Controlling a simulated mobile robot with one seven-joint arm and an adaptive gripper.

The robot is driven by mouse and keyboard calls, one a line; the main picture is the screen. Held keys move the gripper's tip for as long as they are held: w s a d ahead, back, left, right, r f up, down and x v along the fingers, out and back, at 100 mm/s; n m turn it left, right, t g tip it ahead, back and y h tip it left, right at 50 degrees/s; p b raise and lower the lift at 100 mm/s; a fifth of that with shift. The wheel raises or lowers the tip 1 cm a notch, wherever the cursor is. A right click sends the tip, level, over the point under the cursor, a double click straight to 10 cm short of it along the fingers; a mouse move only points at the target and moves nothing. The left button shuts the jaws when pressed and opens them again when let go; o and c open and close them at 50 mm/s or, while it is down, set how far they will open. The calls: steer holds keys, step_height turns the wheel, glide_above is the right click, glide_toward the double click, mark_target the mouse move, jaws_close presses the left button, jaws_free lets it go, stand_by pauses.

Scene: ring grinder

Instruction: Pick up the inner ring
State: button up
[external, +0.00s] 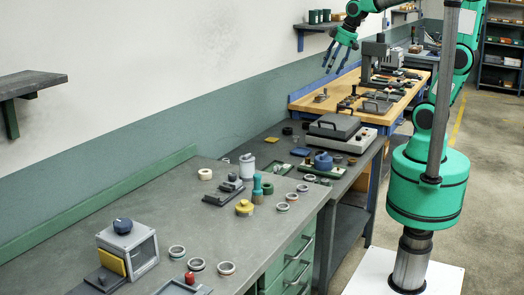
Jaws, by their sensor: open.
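Several small rings lie on the near grey bench: one near the front edge (226,273), another beside it (196,269), and more along the right edge, such as one (282,209). A cream ring (205,174) lies nearer the wall. I cannot tell from this view which is the inner ring. My gripper (334,69) is open and empty, fingers pointing down, raised in the air in front of the wall at upper centre. It is well apart from the rings on the near bench.
A grey lidded machine (334,127) is on the middle bench. A wooden bench (310,104) with a press (375,60) lies behind. The near bench's middle is mostly clear.

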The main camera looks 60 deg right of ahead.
mark_target(296, 139)
steer(key=w+d+f+n, duration=0.1)
steer(key=w+d+f, duration=0.2)
steer(key=w, duration=0.2)
steer(key=w+d+f, duration=0.2)
steer(key=w+d, duration=0.2)
steer(key=w, duration=0.2)
steer(key=w+d+f, duration=0.5)
steer(key=d+f, duration=0.2)
steer(key=f, duration=0.2)
steer(key=w+d+f+n+g, duration=0.1)
steer(key=w+d+f, duration=0.3)
steer(key=d+f, duration=0.4)
steer(key=w+d+f+n+y, duration=0.1)
steer(key=w+d+f, duration=0.4)
steer(key=f, duration=0.6)
steer(key=d, duration=0.2)
steer(key=shift+w+d+f+g+p, duration=0.15)
steer(key=shift+w+d+g+p, duration=0.15)
steer(key=shift+w, duration=0.05)
steer(key=shift+f, duration=0.1)
